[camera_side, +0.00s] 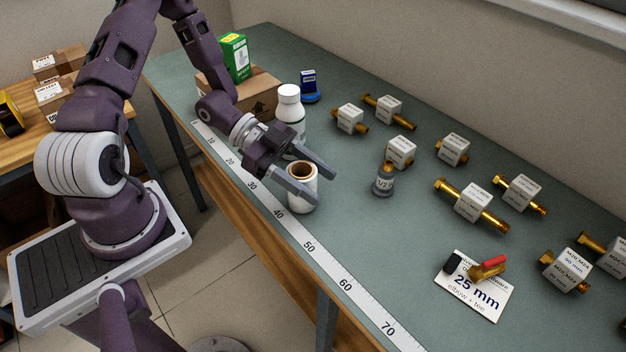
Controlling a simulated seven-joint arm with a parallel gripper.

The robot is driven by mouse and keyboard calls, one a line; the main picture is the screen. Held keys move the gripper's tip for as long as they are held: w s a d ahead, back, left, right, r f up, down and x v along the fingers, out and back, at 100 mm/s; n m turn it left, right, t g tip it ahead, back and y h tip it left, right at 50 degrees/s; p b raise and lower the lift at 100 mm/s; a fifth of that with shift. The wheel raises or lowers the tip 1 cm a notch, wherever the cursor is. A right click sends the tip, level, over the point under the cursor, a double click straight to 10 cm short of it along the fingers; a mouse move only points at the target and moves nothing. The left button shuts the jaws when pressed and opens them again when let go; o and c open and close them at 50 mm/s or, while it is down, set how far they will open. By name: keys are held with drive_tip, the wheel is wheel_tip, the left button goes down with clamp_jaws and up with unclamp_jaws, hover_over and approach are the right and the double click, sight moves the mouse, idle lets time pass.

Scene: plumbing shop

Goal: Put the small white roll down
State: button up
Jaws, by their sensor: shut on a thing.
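The small white roll (302,197) is upright, with a brown core showing at its open top. My gripper (312,187) has one finger on each side of the roll and is shut on it. The roll is at the near side of the green bench top (345,245), close to the printed ruler strip. I cannot tell whether its base touches the bench. The near finger hides part of its side.
A white bottle (290,108) stands just behind my gripper. A grey fitting (383,180) stands to the right of the roll. Several brass fittings with white labels fill the back and right. A 25 mm card (470,297) holds a red-handled valve (489,267). The bench between roll and card is clear.

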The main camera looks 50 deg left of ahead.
drive_tip(key=shift+f, duration=0.2)
drive_tip(key=o, duration=1.5)
drive_tip(key=shift+r, duration=0.1)
drive_tip(key=shift+s+a+r, duration=0.1)
drive_tip(key=shift+a+r, duration=0.1)
drive_tip(key=shift+a, duration=0.1)
drive_tip(key=v, duration=1.1)
drive_tip(key=shift+a+r, duration=0.1)
drive_tip(key=shift+r, duration=0.05)
